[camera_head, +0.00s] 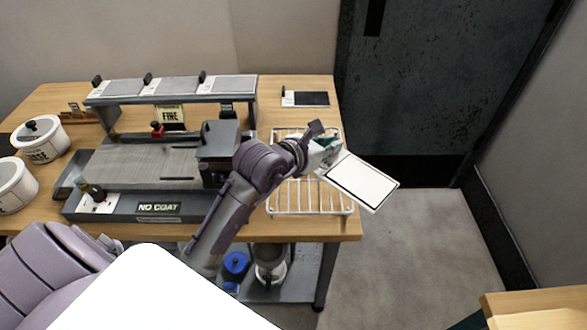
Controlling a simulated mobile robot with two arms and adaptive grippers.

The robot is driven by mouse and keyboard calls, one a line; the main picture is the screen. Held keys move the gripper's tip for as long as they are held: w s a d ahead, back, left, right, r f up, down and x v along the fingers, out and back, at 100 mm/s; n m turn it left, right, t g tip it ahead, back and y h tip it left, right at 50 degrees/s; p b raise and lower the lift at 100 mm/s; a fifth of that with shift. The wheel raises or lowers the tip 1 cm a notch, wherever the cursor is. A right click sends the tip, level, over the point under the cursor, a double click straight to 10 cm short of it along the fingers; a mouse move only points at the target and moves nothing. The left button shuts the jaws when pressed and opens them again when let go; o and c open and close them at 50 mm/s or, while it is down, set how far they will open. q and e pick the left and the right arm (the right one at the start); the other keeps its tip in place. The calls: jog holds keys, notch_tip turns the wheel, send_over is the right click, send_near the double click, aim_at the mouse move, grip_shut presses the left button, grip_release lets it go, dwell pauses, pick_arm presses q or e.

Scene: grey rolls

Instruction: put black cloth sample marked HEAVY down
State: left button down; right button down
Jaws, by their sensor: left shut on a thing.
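No black face and no HEAVY marking shows on this card. A small sample with a black face and a white end (306,98) lies flat at the table's back right; its lettering is too small to read. My right gripper is not in view.
A white wire rack (310,211) stands on the wooden table (300,228) under my left gripper. Left of it is a grey coating machine labelled NO COAT (158,207), with a raised shelf of grey panels (178,86) behind. White lidded pots (41,139) stand far left.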

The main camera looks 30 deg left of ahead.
pick_arm(q)
jog(key=a+f, duration=0.1)
jog(key=a, duration=0.2)
jog(key=s+a+f, duration=0.1)
jog(key=a+f, duration=0.1)
jog(key=a, duration=0.1)
jog(key=a+f+p, duration=0.1)
jog(key=a+f, duration=0.1)
jog(key=a, duration=0.1)
jog(key=shift+s+f, duration=0.15)
jog(key=shift+f, duration=0.05)
notch_tip(320, 180, down, 4)
jog(key=shift+r, duration=0.1)
jog(key=shift+f, duration=0.2)
jog(key=c, duration=1.2)
grip_release()
jog(key=v, duration=1.2)
jog(key=shift+b, duration=0.4)
jog(key=shift+s+a, duration=0.1)
